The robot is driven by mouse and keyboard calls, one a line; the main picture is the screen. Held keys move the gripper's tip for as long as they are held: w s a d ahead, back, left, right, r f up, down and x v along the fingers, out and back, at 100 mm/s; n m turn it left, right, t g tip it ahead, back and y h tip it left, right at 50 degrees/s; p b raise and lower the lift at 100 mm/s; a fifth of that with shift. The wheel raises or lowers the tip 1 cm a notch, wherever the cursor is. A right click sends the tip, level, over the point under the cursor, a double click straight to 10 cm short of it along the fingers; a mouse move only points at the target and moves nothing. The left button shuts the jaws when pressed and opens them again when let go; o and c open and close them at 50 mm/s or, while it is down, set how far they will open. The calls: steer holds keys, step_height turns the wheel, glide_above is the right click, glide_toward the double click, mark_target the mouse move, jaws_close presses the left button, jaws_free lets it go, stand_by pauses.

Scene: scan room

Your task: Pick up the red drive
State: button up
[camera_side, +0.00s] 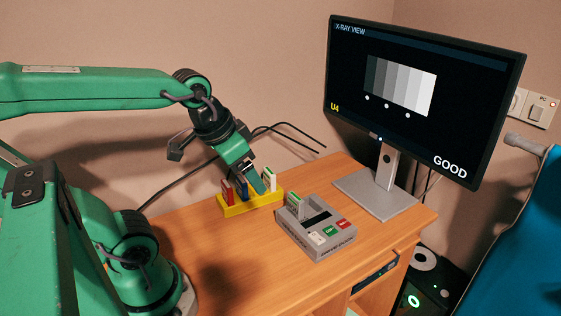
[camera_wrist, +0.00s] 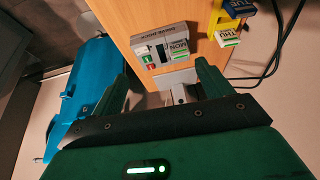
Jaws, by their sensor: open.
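The red drive (camera_side: 227,191) stands upright in the left end of the yellow holder (camera_side: 250,204) in the side view. A blue drive (camera_side: 242,189) stands beside it and a white drive (camera_side: 270,179) stands at the right end. My gripper (camera_side: 257,184) is open, with its visible finger close to the holder between the blue and white drives; I cannot tell if it touches anything. In the wrist view both fingers of my gripper (camera_wrist: 162,72) are spread apart with no drive between them. The yellow holder (camera_wrist: 221,17) shows at the top right there, but the red drive is not visible.
A grey reader (camera_side: 316,232) with a drive (camera_side: 295,205) in it sits right of the holder. A monitor (camera_side: 420,95) stands behind, showing "U4" and "GOOD". The wooden desk (camera_side: 190,228) has free room left of the holder. Black cables run behind the desk.

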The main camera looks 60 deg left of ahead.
steer(key=w+a+f+g, duration=0.2)
steer(key=a+f, duration=0.1)
steer(key=a, duration=0.2)
steer(key=w+a+f+g, duration=0.1)
steer(key=w+a+f, duration=0.15)
steer(key=a, duration=0.35)
steer(key=g, duration=0.2)
glide_above(226, 183)
steer(key=shift+m, duration=0.3)
steer(key=f, duration=0.4)
steer(key=d+f, duration=0.1)
steer(key=f, duration=0.1)
steer(key=shift+w+f, duration=0.15)
steer(key=shift+f, duration=0.15)
steer(key=shift+a+f, duration=0.2)
steer(key=shift+a, duration=0.05)
steer(key=shift+a+f, duration=0.15)
steer(key=shift+f, duration=3.75)
steer(key=c, duration=1.1)
steer(key=shift+r, duration=0.2)
steer(key=shift+c, duration=0.2)
